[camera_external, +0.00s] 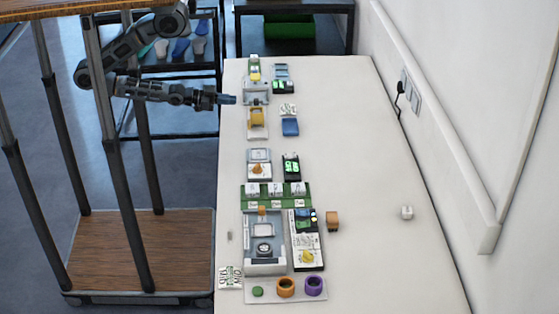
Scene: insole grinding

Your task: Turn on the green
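My gripper (228,98) is over the far left edge of the white table, beside a grey device (256,98). It is small in the view, and I cannot tell whether its fingers are open or shut. Several green things show. A round green piece (258,291) sits on a pale plate at the near end, left of an orange ring (285,286) and a purple ring (314,285). A green strip (275,204) with white blocks lies mid-table. Two dark boxes have green-lit displays, one mid-table (291,167) and one at the far end (283,87).
A grey machine (265,256) and a white panel with a yellow knob (308,256) stand near the front. An orange-brown block (332,221) and a white cube (407,212) lie to the right. The table's right side (375,150) is mostly clear.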

